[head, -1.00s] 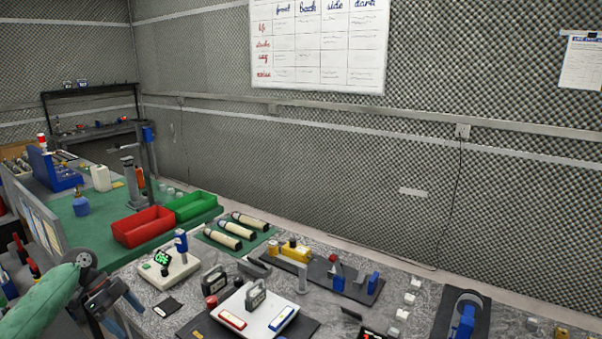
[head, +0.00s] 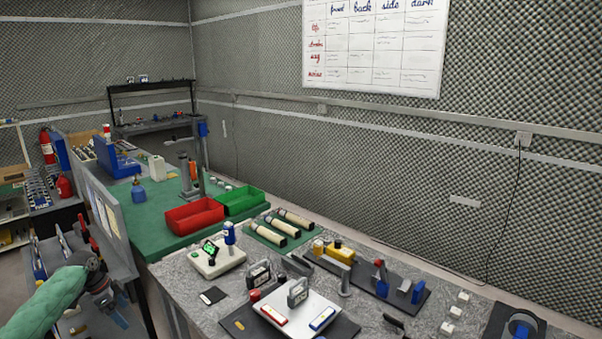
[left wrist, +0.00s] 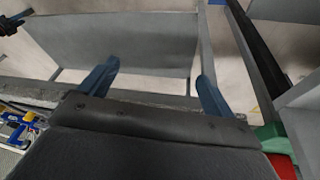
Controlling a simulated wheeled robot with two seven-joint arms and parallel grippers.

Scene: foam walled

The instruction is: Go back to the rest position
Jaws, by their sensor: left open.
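My left gripper (head: 123,312) is at the lower left of the head view, at the end of my green-sleeved arm. It is beside the left end of the grey speckled bench (head: 190,283), apart from the things on it. In the left wrist view its two blue fingers (left wrist: 154,88) stand wide apart with nothing between them. Beyond them are grey panels and shelf parts. My right gripper is in neither view.
The bench carries a white board (head: 290,318), a device with a green display (head: 218,262) and several dark-ended cylinders (head: 290,228). Red (head: 194,216) and green (head: 241,202) bins stand behind. A shelf rack (head: 62,255) is close beyond my left gripper.

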